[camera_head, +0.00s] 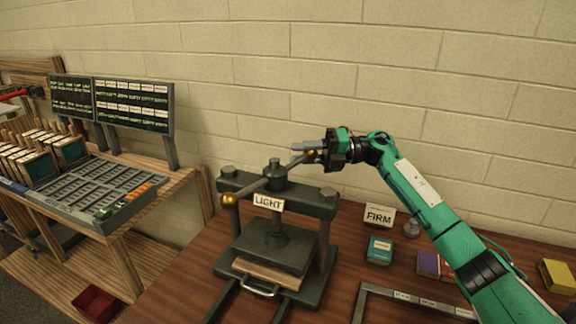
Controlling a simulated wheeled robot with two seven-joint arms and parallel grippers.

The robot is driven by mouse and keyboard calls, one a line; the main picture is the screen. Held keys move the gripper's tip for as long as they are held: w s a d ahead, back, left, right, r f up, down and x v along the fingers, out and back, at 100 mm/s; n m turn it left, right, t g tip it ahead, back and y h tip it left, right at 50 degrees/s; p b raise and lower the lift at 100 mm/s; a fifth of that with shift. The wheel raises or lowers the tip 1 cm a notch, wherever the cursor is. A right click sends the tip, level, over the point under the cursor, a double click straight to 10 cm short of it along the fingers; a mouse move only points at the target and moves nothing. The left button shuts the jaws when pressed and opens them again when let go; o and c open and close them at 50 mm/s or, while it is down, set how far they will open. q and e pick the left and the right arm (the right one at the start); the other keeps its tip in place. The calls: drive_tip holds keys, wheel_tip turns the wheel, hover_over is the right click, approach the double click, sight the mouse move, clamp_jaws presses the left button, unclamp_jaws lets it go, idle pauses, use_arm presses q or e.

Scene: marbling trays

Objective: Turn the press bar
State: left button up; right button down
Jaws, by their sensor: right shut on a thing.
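The press (317,250) is a dark metal frame standing on the brown table, with a screw post in the middle of its top beam. The press bar (252,190) runs across the top of the post, with a brass ball (230,200) at its near left end. A "LIGHT" sign (269,203) is on the front of the beam. My right gripper (313,153) comes in from the right and is shut on the far right end of the press bar. A wooden board with a metal handle (262,287) lies under the press plate. My left gripper is not in view.
A "FIRM" sign (379,216) stands on the table right of the press, near a teal box (379,250) and a purple box (428,264). A yellow box (558,277) is at the far right.

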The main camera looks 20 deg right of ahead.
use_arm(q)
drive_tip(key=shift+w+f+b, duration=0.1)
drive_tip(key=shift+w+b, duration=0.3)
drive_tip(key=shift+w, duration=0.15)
use_arm(e)
drive_tip(key=shift+w+a+n+g, duration=0.45)
drive_tip(key=shift+w+n+g, duration=0.2)
drive_tip(key=shift+g, duration=0.45)
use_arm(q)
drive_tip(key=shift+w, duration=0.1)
use_arm(e)
drive_tip(key=c, duration=1.1)
unclamp_jaws()
drive_tip(key=shift+a, duration=0.1)
drive_tip(key=shift+o, duration=0.2)
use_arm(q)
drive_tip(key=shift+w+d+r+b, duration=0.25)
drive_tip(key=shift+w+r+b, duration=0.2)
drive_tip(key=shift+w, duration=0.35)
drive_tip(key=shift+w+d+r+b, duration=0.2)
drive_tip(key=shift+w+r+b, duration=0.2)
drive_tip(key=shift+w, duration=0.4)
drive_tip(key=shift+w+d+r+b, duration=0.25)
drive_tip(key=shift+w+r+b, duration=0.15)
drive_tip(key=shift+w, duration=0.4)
use_arm(e)
drive_tip(key=d, duration=1.2)
drive_tip(key=shift+s, duration=0.45)
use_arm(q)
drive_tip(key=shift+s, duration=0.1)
